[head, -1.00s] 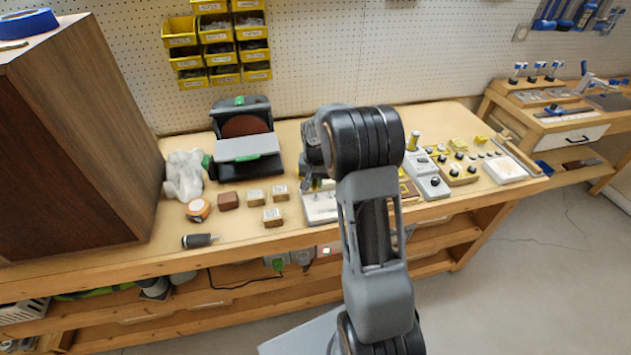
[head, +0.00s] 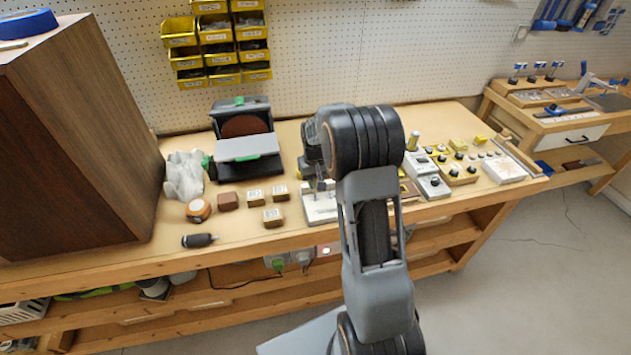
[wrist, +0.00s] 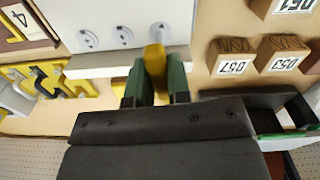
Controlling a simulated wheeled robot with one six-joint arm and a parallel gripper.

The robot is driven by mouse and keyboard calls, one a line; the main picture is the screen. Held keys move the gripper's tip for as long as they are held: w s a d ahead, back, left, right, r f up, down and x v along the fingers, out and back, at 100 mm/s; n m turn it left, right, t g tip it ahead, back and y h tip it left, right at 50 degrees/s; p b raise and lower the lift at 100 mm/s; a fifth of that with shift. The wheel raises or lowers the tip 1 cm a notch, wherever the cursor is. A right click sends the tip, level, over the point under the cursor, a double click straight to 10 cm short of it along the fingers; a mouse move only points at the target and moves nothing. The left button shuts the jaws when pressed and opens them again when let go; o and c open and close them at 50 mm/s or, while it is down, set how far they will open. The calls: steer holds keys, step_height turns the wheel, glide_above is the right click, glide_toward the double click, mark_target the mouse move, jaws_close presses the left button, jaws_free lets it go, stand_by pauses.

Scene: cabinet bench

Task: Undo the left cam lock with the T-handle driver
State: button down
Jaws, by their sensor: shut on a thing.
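In the wrist view my gripper (wrist: 155,88) has green fingertips shut on the yellow T-handle driver (wrist: 154,58). The driver's lower end is not clear to see. A white panel (wrist: 105,14) carries round cam locks in a row: one at the left (wrist: 88,38), one in the middle (wrist: 123,33) and one at the right (wrist: 158,28). The driver overlaps the picture beside the right-hand lock; I cannot tell whether they touch. In the head view the white panel (head: 320,207) stands at the bench front, partly hidden by my arm; my gripper (head: 322,184) is just above it.
Small numbered wooden blocks (head: 273,217) stand left of the panel. A sander (head: 247,148) is behind them. Yellow and grey knob units (head: 432,187) lie to the right. A tall brown cabinet (head: 85,140) fills the bench's left end.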

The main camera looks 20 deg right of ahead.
stand_by(0.3)
steer(key=n, duration=0.3)
steer(key=shift+n, duration=0.3)
steer(key=shift+r+p, duration=0.3)
steer(key=shift+r, duration=0.05)
stand_by(0.4)
steer(key=shift+r, duration=0.3)
stand_by(0.4)
steer(key=shift+r+p, duration=2.3)
steer(key=shift+r, duration=0.75)
